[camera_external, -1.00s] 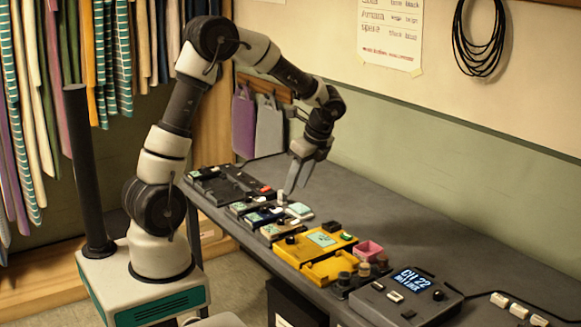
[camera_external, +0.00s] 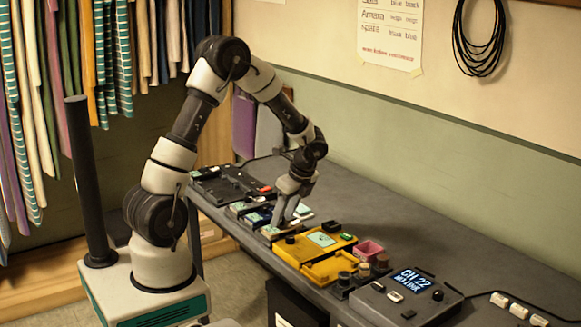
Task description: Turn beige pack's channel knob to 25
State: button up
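My gripper (camera_external: 283,222) points down over the row of small packs in the middle of the desk. Its fingertips are at or just above a pale, beige-looking pack (camera_external: 270,232) with a mint face. The fingers cover part of this pack, and its knob cannot be made out. Whether the fingers are open or shut, or touch a knob, is too small to tell. A grey console (camera_external: 375,302) at the right front has a dark display (camera_external: 412,281) that reads "CH 22" with a smaller, unclear line below.
Other small packs (camera_external: 240,208) stand close by on the left. A yellow unit (camera_external: 328,268) with a dark knob stands just right of my gripper, with a pink box (camera_external: 369,249) beyond. Several round knobs or jars stand near the console. The back of the desk (camera_external: 400,225) is clear.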

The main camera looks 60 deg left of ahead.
grip_shut()
jog(key=n+p, duration=0.1)
jog(key=n+g+p, duration=0.1)
jog(key=n, duration=0.1)
jog(key=shift+w+r, duration=0.15)
jog(key=shift+w, duration=0.05)
jog(key=n, duration=0.1)
jog(key=n+g+h+p, duration=0.1)
jog(key=n, duration=0.1)
jog(key=n+p, duration=0.1)
jog(key=shift+w+a+n+h, duration=0.15)
jog(key=shift+a+n+h, duration=0.1)
jog(key=shift+n+h, duration=0.05)
jog(key=n+p, duration=0.1)
jog(key=n+g+h, duration=0.1)
jog(key=n, duration=0.1)
jog(key=shift+w+a+n+p, duration=0.1)
jog(key=shift+a+n+p, duration=0.05)
jog(key=shift+n+p, duration=0.2)
jog(key=shift+a+n+h+p, duration=0.1)
jog(key=shift+n+h+p, duration=0.15)
jog(key=shift+n+h, duration=0.6)
jog(key=shift+a+n+h+p, duration=0.1)
jog(key=shift+n+h+p, duration=0.15)
jog(key=shift+n, duration=1.15)
